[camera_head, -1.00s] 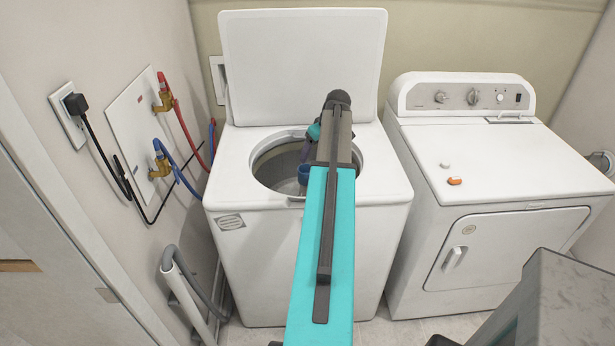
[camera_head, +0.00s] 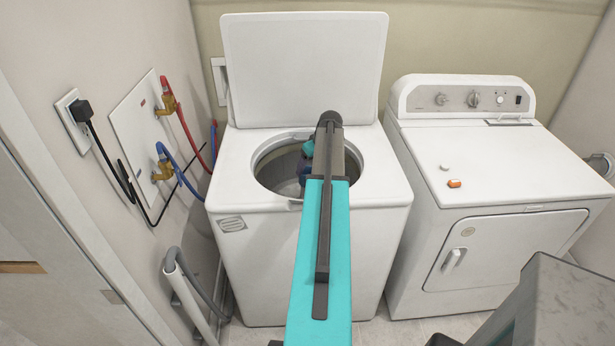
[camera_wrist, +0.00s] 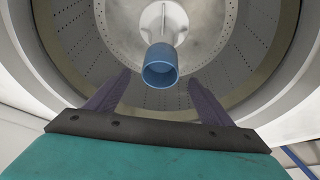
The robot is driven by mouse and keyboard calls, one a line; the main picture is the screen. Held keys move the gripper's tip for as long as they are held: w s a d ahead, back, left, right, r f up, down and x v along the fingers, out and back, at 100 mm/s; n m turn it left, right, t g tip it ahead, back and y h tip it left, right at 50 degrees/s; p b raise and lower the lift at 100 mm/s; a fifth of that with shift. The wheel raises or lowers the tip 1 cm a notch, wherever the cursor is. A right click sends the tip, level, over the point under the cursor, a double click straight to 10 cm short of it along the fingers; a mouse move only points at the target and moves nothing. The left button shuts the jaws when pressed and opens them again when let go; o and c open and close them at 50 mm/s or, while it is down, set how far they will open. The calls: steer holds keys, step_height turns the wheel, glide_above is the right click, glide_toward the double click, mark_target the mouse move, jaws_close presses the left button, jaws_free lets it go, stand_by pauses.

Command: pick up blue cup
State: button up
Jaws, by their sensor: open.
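The blue cup (camera_wrist: 160,68) is inside the washing machine's drum, in front of the pale central hub, in the wrist view. Its open mouth faces my camera; I cannot tell whether it stands or is tilted. My gripper (camera_wrist: 158,80) is open, one finger on each side of the cup in the picture, with gaps between. The fingers look nearer to the camera than the cup. In the head view my arm hides most of the drum's right side, and the cup cannot be made out clearly there.
The top-loading washer (camera_head: 235,190) has its lid (camera_head: 300,65) raised behind the opening. The round drum rim surrounds my gripper. A white dryer (camera_head: 510,165) stands to the right, with a small orange item (camera_head: 454,184) on top. Hoses and taps (camera_head: 165,165) are on the left wall.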

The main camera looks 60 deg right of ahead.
steer(key=shift+w+f, duration=0.3)
steer(key=shift+f, duration=0.35)
steer(key=shift+p+x, duration=1.6)
steer(key=shift+x, duration=1)
steer(key=shift+s, duration=0.1)
steer(key=c, duration=1.2)
steer(key=shift+o, duration=0.2)
step_height(320, 180, up, 10)
steer(key=b, duration=0.3)
steer(key=shift+b, duration=0.35)
